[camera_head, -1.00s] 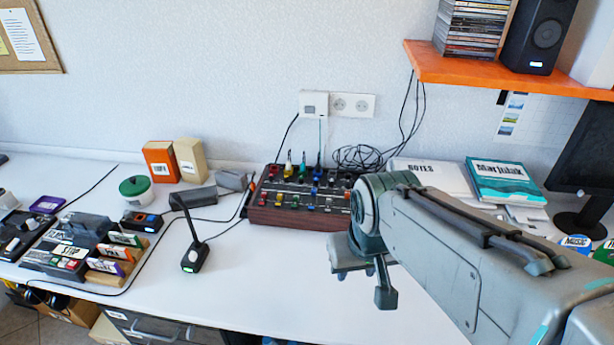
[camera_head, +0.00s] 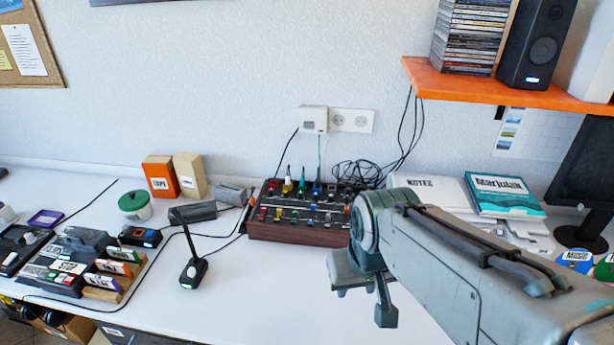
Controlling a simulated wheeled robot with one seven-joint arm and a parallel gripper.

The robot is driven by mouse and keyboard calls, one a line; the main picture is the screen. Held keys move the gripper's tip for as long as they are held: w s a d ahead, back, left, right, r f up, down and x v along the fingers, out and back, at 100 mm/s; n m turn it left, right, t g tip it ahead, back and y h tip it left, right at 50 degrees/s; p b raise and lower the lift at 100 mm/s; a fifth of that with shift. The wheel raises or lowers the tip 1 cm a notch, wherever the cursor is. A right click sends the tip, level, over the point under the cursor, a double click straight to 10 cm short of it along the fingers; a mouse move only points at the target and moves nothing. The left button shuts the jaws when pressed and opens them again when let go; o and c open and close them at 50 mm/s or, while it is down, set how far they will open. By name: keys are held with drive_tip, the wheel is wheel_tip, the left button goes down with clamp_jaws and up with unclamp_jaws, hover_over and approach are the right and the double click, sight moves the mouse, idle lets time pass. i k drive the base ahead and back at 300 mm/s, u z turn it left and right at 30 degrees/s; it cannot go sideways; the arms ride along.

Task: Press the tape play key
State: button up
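A dark grey tape machine (camera_head: 84,241) sits on the white desk at the left. A row of small labelled keys (camera_head: 56,274) runs along its front, with a white label reading STOP (camera_head: 68,266) just above. The key lettering is too small to tell which is play. My gripper (camera_head: 362,294) hangs over the desk right of centre, in front of the mixer and far to the right of the tape machine. It touches nothing that I can see. My forearm comes in from the lower right. The finger gap is not clear from this angle.
A wooden holder (camera_head: 103,293) with labelled cartridges stands right of the machine. A desk microphone (camera_head: 192,272) and cables lie between it and the mixer (camera_head: 300,234). An orange shelf (camera_head: 500,86) juts out above right. The desk front centre is clear.

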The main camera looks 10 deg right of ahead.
sight(52, 275)
drive_tip(key=u, duration=1.6)
